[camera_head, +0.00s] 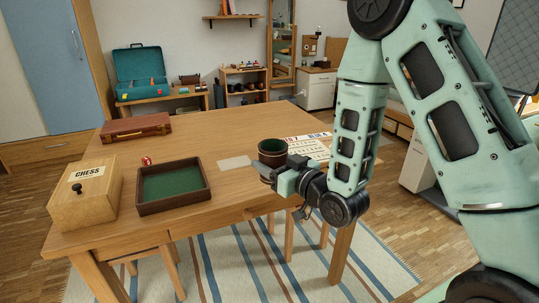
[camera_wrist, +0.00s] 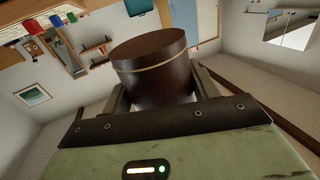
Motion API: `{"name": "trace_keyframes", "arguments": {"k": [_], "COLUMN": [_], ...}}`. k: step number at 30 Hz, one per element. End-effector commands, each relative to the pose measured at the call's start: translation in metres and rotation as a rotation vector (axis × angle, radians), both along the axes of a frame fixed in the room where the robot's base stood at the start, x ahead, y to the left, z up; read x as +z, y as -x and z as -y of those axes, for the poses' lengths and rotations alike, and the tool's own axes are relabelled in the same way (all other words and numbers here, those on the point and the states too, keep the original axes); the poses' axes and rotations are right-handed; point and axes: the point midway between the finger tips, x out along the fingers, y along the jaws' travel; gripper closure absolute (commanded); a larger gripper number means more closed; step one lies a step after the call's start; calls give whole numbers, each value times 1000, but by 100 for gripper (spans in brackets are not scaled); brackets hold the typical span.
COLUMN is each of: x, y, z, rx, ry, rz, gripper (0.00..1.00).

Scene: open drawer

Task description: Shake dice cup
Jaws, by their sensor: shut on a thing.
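The dice cup (camera_head: 272,158) is dark brown with a green inside, at the right part of the wooden table. Its open top faces up in the head view. My gripper (camera_head: 272,174) is shut on the cup from the right. In the wrist view the cup (camera_wrist: 150,64) shows its brown side and a thin light band, between the two fingers of my gripper (camera_wrist: 160,92). I cannot tell whether the cup touches the table. A red die (camera_head: 146,160) lies on the table behind the tray. The cup's contents are hidden.
A dark tray with green lining (camera_head: 205,192) stands left of the cup. A wooden CHESS box (camera_head: 97,203) is at the left edge, a brown case (camera_head: 136,129) behind. A pale card (camera_head: 234,163) and a printed sheet (camera_head: 305,148) flank the cup. The table's back middle is clear.

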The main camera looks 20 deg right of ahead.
Motion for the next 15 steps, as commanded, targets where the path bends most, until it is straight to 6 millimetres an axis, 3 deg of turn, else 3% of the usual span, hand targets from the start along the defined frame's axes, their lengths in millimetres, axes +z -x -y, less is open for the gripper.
{"name": "trace_keyframes", "arguments": {"k": [15], "x": [47], "y": [2], "z": [1], "rx": [0], "ry": [0], "rz": [0], "gripper": [64]}}
